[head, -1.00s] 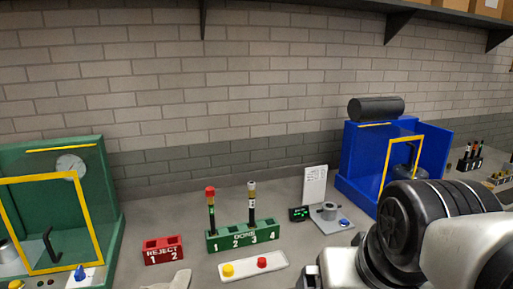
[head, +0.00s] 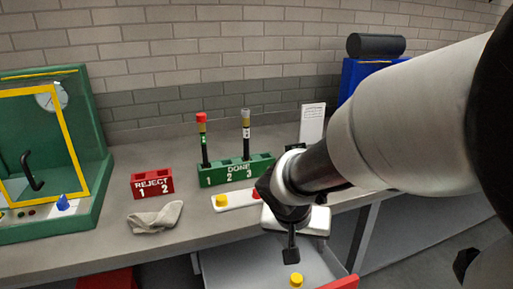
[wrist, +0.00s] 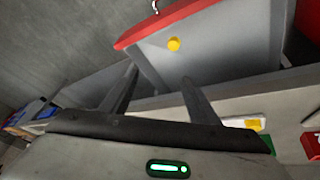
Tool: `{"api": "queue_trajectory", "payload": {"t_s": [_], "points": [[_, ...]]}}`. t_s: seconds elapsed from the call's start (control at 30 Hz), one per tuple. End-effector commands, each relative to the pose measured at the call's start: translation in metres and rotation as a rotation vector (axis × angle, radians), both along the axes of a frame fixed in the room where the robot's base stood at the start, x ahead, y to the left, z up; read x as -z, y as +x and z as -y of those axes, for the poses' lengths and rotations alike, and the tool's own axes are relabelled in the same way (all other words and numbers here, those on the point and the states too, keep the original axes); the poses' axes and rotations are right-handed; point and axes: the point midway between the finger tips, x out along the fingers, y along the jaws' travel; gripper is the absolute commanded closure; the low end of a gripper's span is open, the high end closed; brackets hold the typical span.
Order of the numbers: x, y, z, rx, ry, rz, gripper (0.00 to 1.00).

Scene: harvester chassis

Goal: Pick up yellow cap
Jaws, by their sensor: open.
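A yellow cap (head: 296,280) lies in an open drawer below the bench, low in the head view. It also shows in the wrist view (wrist: 174,44), beyond the fingertips, on the grey drawer floor. My gripper (head: 290,258) points down over the drawer, above the cap and apart from it. In the wrist view, my two fingers (wrist: 160,73) are spread with nothing between them. A second yellow cap (head: 222,200) sits on a white tray (head: 236,202) on the bench. A red cap beside it is partly hidden by my arm.
The open drawer has a red front (head: 345,283). On the bench stand a green DONE rack (head: 220,175) with two tubes, a red REJECT rack (head: 152,184), a cloth (head: 155,217) and a green booth (head: 95,140). The bench edge lies close to my arm.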

Motion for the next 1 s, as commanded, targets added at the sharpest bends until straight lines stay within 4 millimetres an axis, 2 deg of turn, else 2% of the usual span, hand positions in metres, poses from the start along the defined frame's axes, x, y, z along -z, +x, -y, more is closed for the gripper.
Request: {"api": "queue_trajectory", "payload": {"t_s": [0.03,0.1,0.33,0.8,1.0], "points": [[0.032,0.003,-0.009,0.061,0.033,-0.002,0.45],[0.05,0.004,-0.018,0.143,0.072,0.006,0.45],[0.078,0.007,-0.03,0.263,0.13,0.017,0.45],[0.166,0.036,-0.009,0.268,0.131,0.016,0.45],[0.182,0.043,-0.004,0.267,0.131,0.019,0.45]]}}
